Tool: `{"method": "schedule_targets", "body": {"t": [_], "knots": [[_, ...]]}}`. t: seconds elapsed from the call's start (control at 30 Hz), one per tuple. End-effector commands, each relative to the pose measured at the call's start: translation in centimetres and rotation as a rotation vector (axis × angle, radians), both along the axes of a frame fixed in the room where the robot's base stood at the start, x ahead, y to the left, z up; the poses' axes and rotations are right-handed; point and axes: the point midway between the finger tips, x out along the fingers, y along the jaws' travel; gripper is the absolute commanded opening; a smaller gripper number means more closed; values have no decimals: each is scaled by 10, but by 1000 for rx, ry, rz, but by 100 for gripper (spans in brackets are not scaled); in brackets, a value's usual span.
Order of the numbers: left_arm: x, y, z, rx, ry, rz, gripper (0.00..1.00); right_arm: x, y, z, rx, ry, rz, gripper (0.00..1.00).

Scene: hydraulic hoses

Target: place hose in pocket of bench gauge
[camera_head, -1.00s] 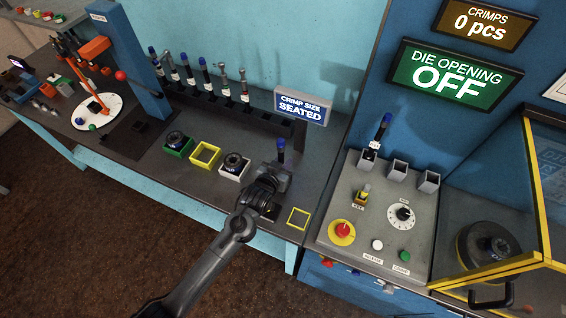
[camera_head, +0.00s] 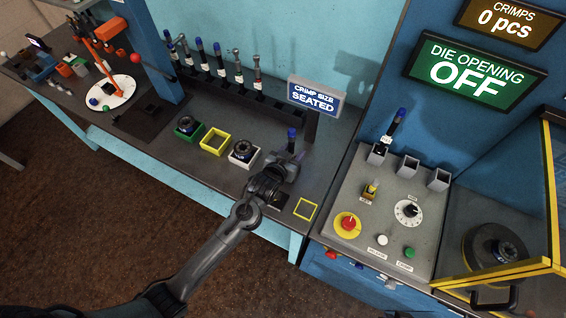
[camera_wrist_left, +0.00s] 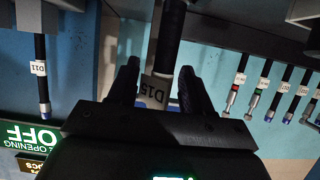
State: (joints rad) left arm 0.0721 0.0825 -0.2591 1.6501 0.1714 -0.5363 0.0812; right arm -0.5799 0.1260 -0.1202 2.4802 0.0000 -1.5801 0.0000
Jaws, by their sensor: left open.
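In the left wrist view my left gripper (camera_wrist_left: 158,90) is open, with one finger on each side of the hose and gaps between. My right gripper is not in view.
Several hoses (camera_head: 219,58) stand in a rack along the bench's back. Green, yellow and white trays (camera_head: 214,142) sit left of my arm. Another hose, D11 (camera_head: 395,125), stands in a panel holder to the right. A yellow square outline (camera_head: 306,209) on the bench is empty.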

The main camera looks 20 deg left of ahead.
Motion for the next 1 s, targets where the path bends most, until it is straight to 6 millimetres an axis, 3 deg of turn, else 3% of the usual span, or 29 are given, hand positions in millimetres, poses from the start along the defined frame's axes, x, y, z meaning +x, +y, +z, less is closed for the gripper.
{"method": "schedule_targets", "body": {"t": [0.5,0.73,0.87,1.0], "knots": [[-81,4,33,1,1,-1,50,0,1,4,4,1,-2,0],[-101,5,41,0,0,-1,50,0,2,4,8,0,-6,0],[-112,6,39,0,32,-5,50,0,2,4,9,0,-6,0],[-145,9,24,6,177,-23,50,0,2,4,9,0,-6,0]]}}
